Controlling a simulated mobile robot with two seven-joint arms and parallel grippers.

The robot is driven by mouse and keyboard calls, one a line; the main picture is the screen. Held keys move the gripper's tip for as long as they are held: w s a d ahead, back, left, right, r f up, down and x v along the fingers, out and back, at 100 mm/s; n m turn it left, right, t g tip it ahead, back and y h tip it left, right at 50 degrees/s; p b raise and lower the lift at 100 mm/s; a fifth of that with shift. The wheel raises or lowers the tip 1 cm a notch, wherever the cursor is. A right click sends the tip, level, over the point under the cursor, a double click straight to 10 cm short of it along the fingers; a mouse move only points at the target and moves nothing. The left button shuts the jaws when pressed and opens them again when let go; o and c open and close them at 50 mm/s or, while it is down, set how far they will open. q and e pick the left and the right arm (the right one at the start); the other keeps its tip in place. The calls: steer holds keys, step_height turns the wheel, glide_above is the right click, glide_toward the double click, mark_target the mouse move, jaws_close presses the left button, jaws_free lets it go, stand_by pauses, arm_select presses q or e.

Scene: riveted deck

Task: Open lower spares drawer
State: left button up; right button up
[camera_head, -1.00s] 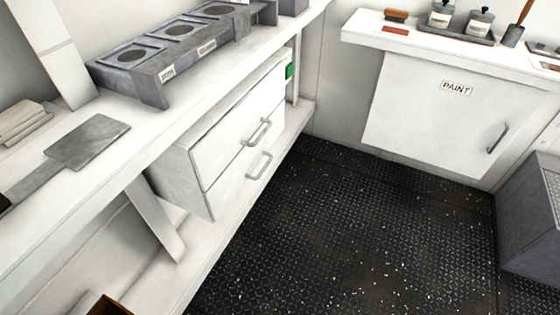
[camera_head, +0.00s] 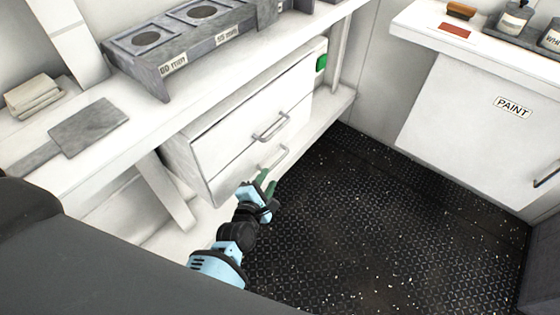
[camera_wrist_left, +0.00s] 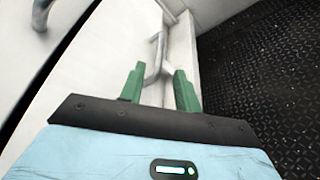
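The lower spares drawer (camera_head: 238,172) is the bottom front of a white two-drawer unit under the workbench, and it looks shut. Its grey bar handle (camera_head: 279,157) sticks out from the front. My left gripper (camera_head: 265,182) is just below and in front of this handle. In the left wrist view the green fingers (camera_wrist_left: 158,88) are apart, with the lower handle (camera_wrist_left: 157,58) showing between and just beyond their tips. I cannot tell whether they touch it. The upper drawer (camera_head: 250,120) is also shut, with its own handle (camera_head: 270,126). My right gripper is not in view.
The workbench (camera_head: 110,150) above carries a grey rack (camera_head: 180,50) with round holes, a grey plate (camera_head: 88,125) and folded cloths (camera_head: 33,97). A white paint cabinet (camera_head: 460,120) stands at the right. The dark studded floor (camera_head: 370,230) between is clear.

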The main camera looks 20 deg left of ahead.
mark_target(276, 165)
arm_select(q)
steer(key=shift+b+x, duration=0.7)
steer(key=shift+x, duration=3.1)
steer(key=shift+c, duration=0.2)
jaws_close()
